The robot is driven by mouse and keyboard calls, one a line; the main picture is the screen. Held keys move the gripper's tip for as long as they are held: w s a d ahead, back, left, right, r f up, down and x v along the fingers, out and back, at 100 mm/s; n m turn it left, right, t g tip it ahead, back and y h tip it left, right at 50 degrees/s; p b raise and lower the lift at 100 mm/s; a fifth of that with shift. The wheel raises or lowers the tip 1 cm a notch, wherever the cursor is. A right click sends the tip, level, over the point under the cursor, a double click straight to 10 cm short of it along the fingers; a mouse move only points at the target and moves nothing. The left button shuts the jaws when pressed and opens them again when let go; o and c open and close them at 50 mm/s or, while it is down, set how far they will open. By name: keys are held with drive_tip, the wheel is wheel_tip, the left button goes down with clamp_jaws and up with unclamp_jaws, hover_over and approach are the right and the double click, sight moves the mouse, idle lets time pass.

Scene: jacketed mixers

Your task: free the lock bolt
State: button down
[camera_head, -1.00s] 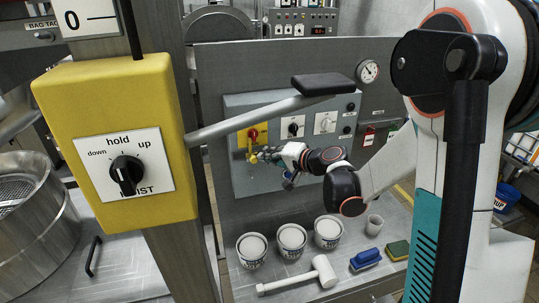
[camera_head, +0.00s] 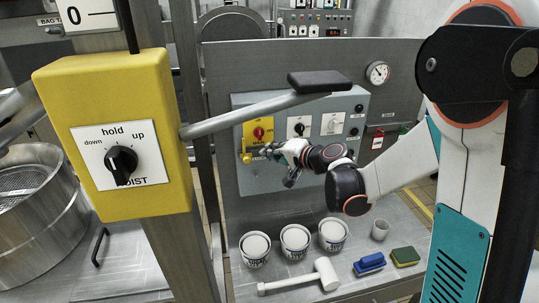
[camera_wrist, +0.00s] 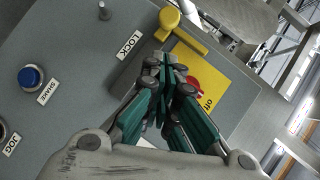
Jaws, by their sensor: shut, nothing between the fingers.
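The lock bolt's yellow knob (camera_wrist: 169,18) and short yellow bar show beside the LOCK label (camera_wrist: 129,43) at the top of the wrist view. In the head view the yellow knob (camera_head: 246,158) is at the lower left of the yellow switch plate (camera_head: 258,131). A red switch knob (camera_wrist: 193,87) sits on that plate (camera_wrist: 215,70), partly hidden by my fingers. My gripper (camera_wrist: 164,66) is shut and empty, in front of the plate and just short of the bolt in the wrist view. It also shows in the head view (camera_head: 266,151). I cannot tell whether it touches anything.
The grey control panel (camera_head: 348,108) carries more switches and a blue button (camera_wrist: 31,76). Three tubs, a white mallet (camera_head: 305,279), a blue brush (camera_head: 369,263), a sponge (camera_head: 405,256) and a cup stand below it. The yellow hoist box (camera_head: 115,190) is at the front left.

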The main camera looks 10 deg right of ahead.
drive_tip(key=v, duration=1)
drive_tip(key=shift+d+r, duration=0.15)
drive_tip(key=shift+d, duration=0.1)
